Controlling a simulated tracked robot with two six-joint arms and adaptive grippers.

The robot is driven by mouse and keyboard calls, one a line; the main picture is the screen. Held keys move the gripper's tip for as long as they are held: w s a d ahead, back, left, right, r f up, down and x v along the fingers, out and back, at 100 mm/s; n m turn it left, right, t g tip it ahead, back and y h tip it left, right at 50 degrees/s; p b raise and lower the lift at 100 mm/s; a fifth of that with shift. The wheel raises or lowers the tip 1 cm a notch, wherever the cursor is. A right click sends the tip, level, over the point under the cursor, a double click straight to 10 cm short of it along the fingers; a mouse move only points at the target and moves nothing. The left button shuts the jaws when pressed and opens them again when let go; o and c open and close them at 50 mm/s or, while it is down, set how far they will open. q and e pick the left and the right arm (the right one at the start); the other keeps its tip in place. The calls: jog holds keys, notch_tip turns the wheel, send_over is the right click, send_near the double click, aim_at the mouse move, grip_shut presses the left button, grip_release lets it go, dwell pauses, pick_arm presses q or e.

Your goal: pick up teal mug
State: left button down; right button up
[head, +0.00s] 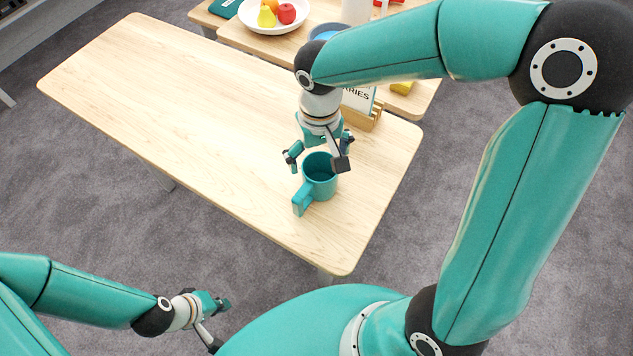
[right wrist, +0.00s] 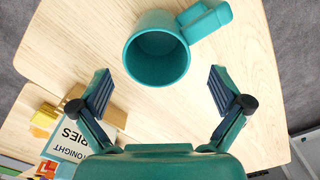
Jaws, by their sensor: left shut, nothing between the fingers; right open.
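The teal mug (head: 320,180) stands upright near the right end of the wooden table (head: 190,95), its handle toward the lower left in the head view. In the right wrist view the mug (right wrist: 158,58) shows its open, empty-looking top, with the handle at the upper right. My right gripper (head: 318,160) is open and just above the mug's far side; in the right wrist view its fingers (right wrist: 160,90) are spread wide, with the mug ahead of them and not between them. My left gripper (head: 218,318) is shut and empty, low at the lower left, away from the table.
A small sign (head: 358,98) in a wooden holder (head: 368,116) stands behind my right gripper. A second table (head: 235,38) at the back bears a white bowl of fruit (head: 262,28) and a blue bowl (head: 328,30). The table's left half is clear.

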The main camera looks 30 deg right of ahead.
aim_at(320, 178)
jog(key=f, duration=0.8)
jog(key=shift+d+f+p, duration=0.2)
jog(key=shift+p, duration=0.1)
jog(key=c, duration=1.2)
